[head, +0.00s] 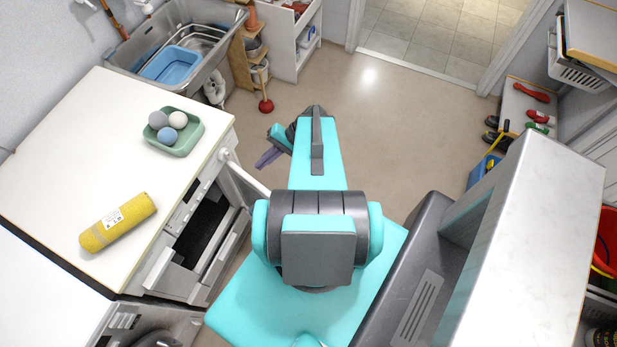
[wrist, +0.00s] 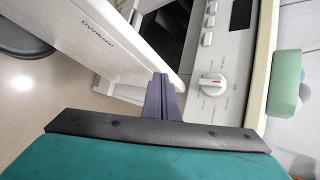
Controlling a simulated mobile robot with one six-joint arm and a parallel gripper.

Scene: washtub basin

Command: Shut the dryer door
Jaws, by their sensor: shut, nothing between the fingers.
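The dryer (head: 190,207) stands under the white worktop on the left in the head view, with its dark opening showing. Its door (head: 243,184) stands open, swung out from the far end of the front. In the wrist view the door's white, lettered face (wrist: 100,42) slants across the upper left, beside the control panel with its dial (wrist: 212,84). My gripper (head: 268,157) is beyond the door on its far side. Its fingers (wrist: 161,92) are shut and empty, close to the door's lower edge in the wrist view. I cannot tell whether they touch it.
On the worktop (head: 75,150) are a green tray (head: 190,142) with balls and a yellow roll (head: 118,222). A sink (head: 130,50) and a plunger (head: 264,100) lie beyond. The floor (head: 390,120) past my arm is clear. A marble-topped unit (head: 545,220) stands at right.

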